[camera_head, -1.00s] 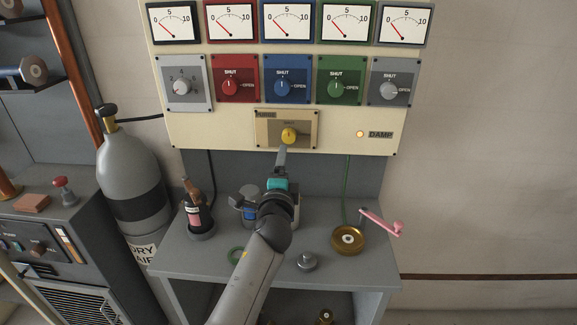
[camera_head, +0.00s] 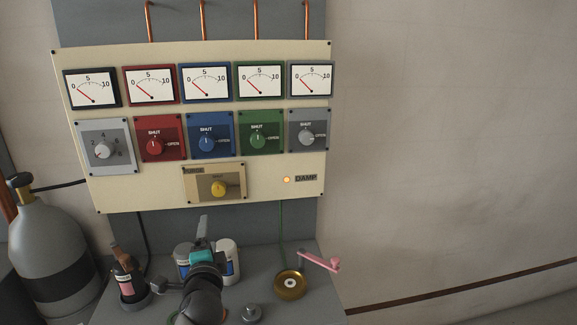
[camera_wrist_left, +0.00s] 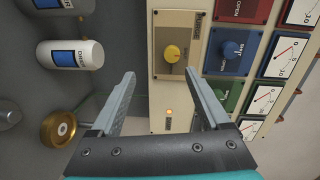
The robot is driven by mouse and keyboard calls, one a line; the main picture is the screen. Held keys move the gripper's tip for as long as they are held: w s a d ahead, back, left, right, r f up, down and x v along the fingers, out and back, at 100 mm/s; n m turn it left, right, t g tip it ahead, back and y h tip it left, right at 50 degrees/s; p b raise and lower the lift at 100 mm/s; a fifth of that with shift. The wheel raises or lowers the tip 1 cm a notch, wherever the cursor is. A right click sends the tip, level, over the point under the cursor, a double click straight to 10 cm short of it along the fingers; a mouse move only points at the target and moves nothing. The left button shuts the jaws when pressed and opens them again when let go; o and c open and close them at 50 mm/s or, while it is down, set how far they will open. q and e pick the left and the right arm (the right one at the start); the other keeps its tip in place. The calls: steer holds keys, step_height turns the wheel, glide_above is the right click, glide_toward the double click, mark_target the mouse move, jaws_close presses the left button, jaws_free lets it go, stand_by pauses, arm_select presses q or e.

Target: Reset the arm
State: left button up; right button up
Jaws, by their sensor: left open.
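My left gripper (camera_head: 203,229) shows in the head view above the grey bench, below the cream panel (camera_head: 140,197), with the yellow knob (camera_head: 219,188) a little above and right of it. In the left wrist view my left gripper (camera_wrist_left: 160,85) has its two grey fingers spread apart with nothing between them. The yellow knob (camera_wrist_left: 172,53) lies ahead of the fingers, apart from them. My right gripper is in neither view.
The panel carries gauges, a red knob (camera_head: 154,146), a blue knob (camera_head: 207,142) and a green knob (camera_head: 259,139). A lit lamp (camera_head: 286,180) sits beside the DAMP label. Below stand a bottle (camera_head: 128,278), a brass disc (camera_head: 290,284) and a pink crank (camera_head: 320,261). A gas cylinder (camera_head: 50,250) stands left.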

arm_select(q)
steer(key=s+f+n+g+h, duration=0.1)
steer(key=s+f+n+g, duration=0.25)
steer(key=s+f, duration=0.35)
steer(key=s+f+n+g, duration=0.3)
steer(key=s+f+n, duration=0.1)
steer(key=s, duration=0.5)
steer(key=s+d+f+n+g+h, duration=0.2)
steer(key=s+d+g, duration=0.1)
steer(key=s, duration=0.7)
steer(key=s+d+f+n+g+h, duration=0.2)
steer(key=s+d+g, duration=0.15)
steer(key=s, duration=0.65)
step_height(320, 180, down, 28)
steer(key=s+g+b, duration=0.1)
steer(key=s+b, duration=0.2)
steer(key=b, duration=0.3)
steer(key=s+a+f+b, duration=0.1)
steer(key=s+f+b, duration=0.2)
steer(key=s+f, duration=0.4)
steer(key=s+a+f+g+b, duration=0.1)
steer(key=s+f+b, duration=0.2)
steer(key=s+f, duration=0.4)
step_height(320, 180, down, 6)
steer(key=shift+s+r, duration=0.2)
steer(key=shift+s+f+m, duration=0.15)
steer(key=shift+s+m, duration=0.1)
steer(key=shift+s, duration=0.2)
